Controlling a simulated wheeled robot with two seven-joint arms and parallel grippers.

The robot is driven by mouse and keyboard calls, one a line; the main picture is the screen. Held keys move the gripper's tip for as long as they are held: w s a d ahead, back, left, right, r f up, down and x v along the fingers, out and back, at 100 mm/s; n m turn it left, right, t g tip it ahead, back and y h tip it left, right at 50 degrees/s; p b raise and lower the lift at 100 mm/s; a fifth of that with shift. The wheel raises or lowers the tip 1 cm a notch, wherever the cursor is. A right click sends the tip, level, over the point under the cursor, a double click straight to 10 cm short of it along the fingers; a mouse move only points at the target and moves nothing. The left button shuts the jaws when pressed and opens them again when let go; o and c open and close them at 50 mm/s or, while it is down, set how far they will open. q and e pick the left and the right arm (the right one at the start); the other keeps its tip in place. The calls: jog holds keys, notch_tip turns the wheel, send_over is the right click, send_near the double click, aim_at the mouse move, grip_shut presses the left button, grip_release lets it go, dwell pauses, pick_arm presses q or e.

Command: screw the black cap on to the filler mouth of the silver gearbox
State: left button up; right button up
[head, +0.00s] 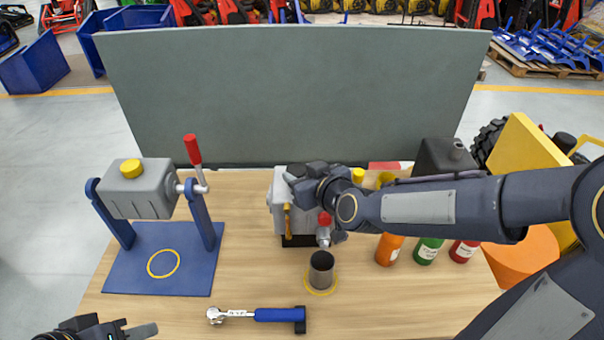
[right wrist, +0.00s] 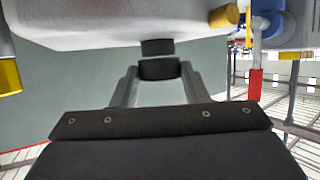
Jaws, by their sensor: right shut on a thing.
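The silver gearbox (head: 281,217) stands mid-table on a dark base, partly hidden behind my right gripper (head: 305,184). In the right wrist view its pale body (right wrist: 95,22) fills the top. The dark filler mouth (right wrist: 157,47) sticks out of it. My right gripper (right wrist: 158,76) is shut on the black cap (right wrist: 158,69). The cap is lined up with the mouth, with a narrow gap visible between them. The cap is hidden in the head view. My left gripper (head: 105,331) is at the bottom left edge, partly cut off; its opening is unclear.
A grey box with a yellow cap (head: 131,169) sits in a blue stand (head: 125,262), beside a red-handled lever (head: 193,150). Bottles (head: 389,249) stand right, below my right arm. A grey panel (head: 290,95) closes the back.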

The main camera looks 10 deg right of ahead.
jog(key=shift+f+b, duration=0.6)
jog(key=shift+f, duration=0.1)
jog(key=o, duration=1)
jog(key=shift+o, duration=0.2)
jog(key=p+v, duration=0.1)
jog(key=v, duration=0.7)
